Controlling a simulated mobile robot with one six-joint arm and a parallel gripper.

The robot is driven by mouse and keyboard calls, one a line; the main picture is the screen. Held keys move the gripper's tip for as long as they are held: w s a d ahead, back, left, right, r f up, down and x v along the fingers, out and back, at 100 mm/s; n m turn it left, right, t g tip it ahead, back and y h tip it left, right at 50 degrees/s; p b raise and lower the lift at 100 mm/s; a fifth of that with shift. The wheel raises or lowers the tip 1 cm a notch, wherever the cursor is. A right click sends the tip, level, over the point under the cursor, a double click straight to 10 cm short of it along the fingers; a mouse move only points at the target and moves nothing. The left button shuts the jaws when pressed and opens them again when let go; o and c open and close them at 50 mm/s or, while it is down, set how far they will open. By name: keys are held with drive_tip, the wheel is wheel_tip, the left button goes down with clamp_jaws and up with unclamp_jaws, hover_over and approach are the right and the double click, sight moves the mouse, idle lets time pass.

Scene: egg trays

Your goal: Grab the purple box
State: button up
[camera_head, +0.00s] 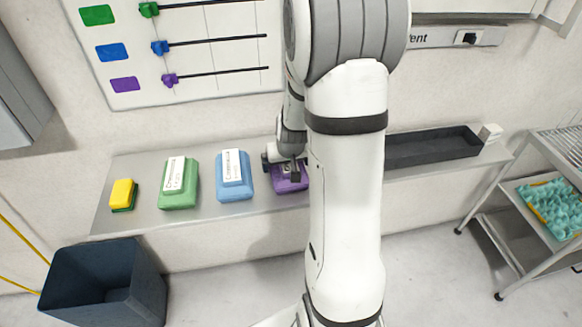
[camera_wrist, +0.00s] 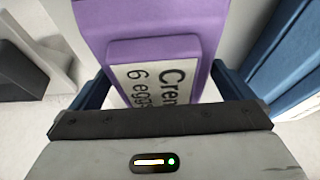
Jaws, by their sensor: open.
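The purple box (camera_head: 290,185) sits on the grey shelf, right of the blue box, partly hidden behind my arm and gripper. In the wrist view the purple box (camera_wrist: 205,28) fills the upper middle, with a white label reading "6 eggs" facing me. My gripper (camera_head: 292,172) is over the box in the head view. In the wrist view my gripper (camera_wrist: 158,88) is open, with one dark blue finger on each side of the box. Small gaps seem to show between fingers and box; contact is not clear.
A blue box (camera_head: 234,190), a green box (camera_head: 178,203) and a yellow-green sponge (camera_head: 122,195) stand left on the shelf (camera_head: 140,219). A black tray (camera_head: 425,160) lies right of my arm. A dark bin (camera_head: 75,260) stands on the floor; a metal cart (camera_head: 515,225) is at right.

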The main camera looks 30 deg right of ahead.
drive_tip(key=shift+f, duration=0.1)
drive_tip(key=shift+c, duration=0.6)
drive_tip(key=c, duration=0.9)
